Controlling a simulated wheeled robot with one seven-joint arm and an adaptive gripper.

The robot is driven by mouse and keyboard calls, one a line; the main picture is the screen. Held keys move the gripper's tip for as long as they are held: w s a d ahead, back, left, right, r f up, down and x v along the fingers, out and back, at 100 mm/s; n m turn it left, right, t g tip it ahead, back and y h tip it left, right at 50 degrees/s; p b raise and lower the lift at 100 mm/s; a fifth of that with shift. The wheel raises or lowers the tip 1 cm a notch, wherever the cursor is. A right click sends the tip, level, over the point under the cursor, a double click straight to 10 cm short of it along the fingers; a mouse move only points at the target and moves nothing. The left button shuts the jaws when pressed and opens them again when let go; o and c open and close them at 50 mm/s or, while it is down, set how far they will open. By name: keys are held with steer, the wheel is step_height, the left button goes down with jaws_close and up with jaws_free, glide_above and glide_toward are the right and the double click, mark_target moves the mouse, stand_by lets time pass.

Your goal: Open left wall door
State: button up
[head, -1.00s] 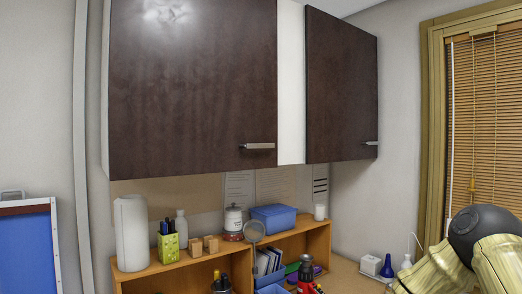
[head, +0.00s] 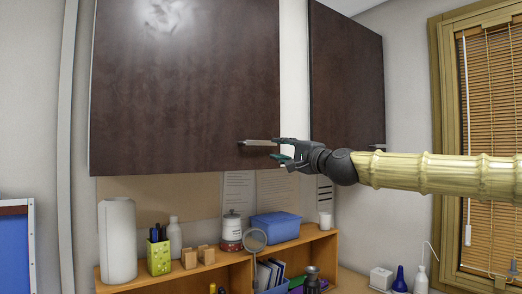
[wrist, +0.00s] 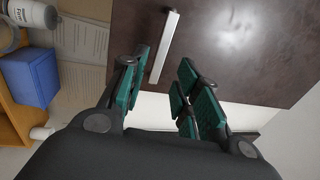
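The left wall door (head: 185,90) is a large dark brown panel high on the wall and looks closed. Its metal bar handle (head: 260,142) sits at the lower right corner. My gripper (head: 280,149) is at the right end of this handle, fingers pointing left. In the wrist view the handle (wrist: 164,46) lies ahead, between the lines of the two finger groups. My gripper (wrist: 160,82) is open there, with nothing clearly held. The left finger is close to the handle's near end; whether they touch I cannot tell.
A second dark wall door (head: 345,80) with its own handle is to the right, behind my arm. Below is a wooden shelf (head: 225,262) with a white cylinder (head: 117,240), a blue box (head: 274,226) and small items. A window with blinds (head: 490,130) is at the right.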

mark_target(262, 143)
steer(key=p+x, duration=0.4)
steer(key=x, duration=0.5)
steer(key=shift+w+a+r+p, duration=0.2)
steer(key=shift+w+r+p, duration=0.05)
steer(key=shift+p, duration=0.15)
steer(key=shift+w+a, duration=0.3)
steer(key=shift+w, duration=0.15)
steer(key=shift+c, duration=0.2)
jaws_close()
